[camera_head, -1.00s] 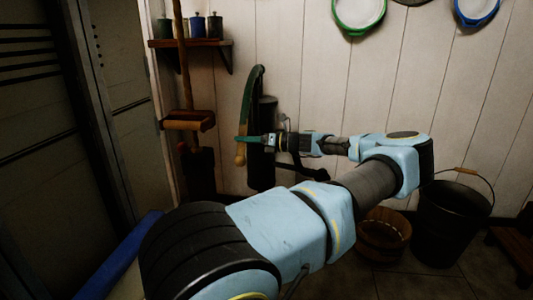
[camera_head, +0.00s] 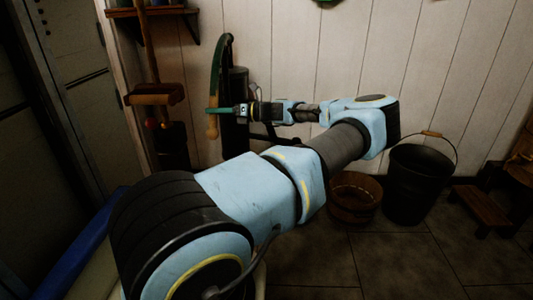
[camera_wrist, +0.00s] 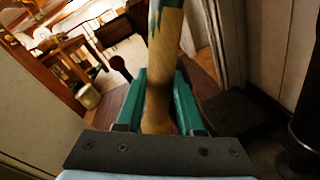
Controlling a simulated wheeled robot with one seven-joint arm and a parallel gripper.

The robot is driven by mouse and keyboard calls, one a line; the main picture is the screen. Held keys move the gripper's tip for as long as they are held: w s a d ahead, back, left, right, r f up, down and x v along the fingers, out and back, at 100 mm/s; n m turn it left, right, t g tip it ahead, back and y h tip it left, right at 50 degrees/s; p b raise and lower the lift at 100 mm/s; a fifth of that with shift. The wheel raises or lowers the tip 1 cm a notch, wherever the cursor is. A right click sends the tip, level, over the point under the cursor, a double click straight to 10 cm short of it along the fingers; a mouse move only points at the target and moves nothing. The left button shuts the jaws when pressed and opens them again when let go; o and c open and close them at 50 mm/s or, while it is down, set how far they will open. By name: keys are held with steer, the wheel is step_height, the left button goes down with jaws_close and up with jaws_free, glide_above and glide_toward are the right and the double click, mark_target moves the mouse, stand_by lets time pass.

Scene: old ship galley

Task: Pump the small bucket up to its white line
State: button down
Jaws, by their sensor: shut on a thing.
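The pump (camera_head: 236,135) stands against the white plank wall, a dark body with a curved green handle (camera_head: 217,75) ending in a pale wooden grip. My gripper (camera_head: 213,111) has its green fingers closed on this grip. In the wrist view, the grip (camera_wrist: 160,75) runs upright between the fingers (camera_wrist: 160,108). The handle hangs down beside the pump body. A small wooden bucket (camera_head: 353,205) stands on the floor to the right of the pump, partly behind my arm.
A larger black bucket (camera_head: 418,188) with a raised bail stands right of the wooden one. A low wooden stool (camera_head: 482,207) is at the far right. A broom (camera_head: 155,95) leans left of the pump, under a shelf (camera_head: 150,12). The front floor is clear.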

stand_by(0.4)
steer(key=s+r+m+p, duration=0.3)
steer(key=r+p, duration=0.6)
steer(key=p, duration=0.5)
steer(key=shift+s+r+m+p, duration=0.15)
steer(key=shift+s+m+p, duration=0.15)
steer(key=shift+s, duration=0.1)
step_height(320, 180, up, 9)
steer(key=s+m+g+p, duration=0.1)
steer(key=m+p, duration=0.2)
steer(key=p, duration=0.9)
steer(key=shift+r+h, duration=0.2)
steer(key=shift+h, duration=0.1)
steer(key=shift+f, duration=0.15)
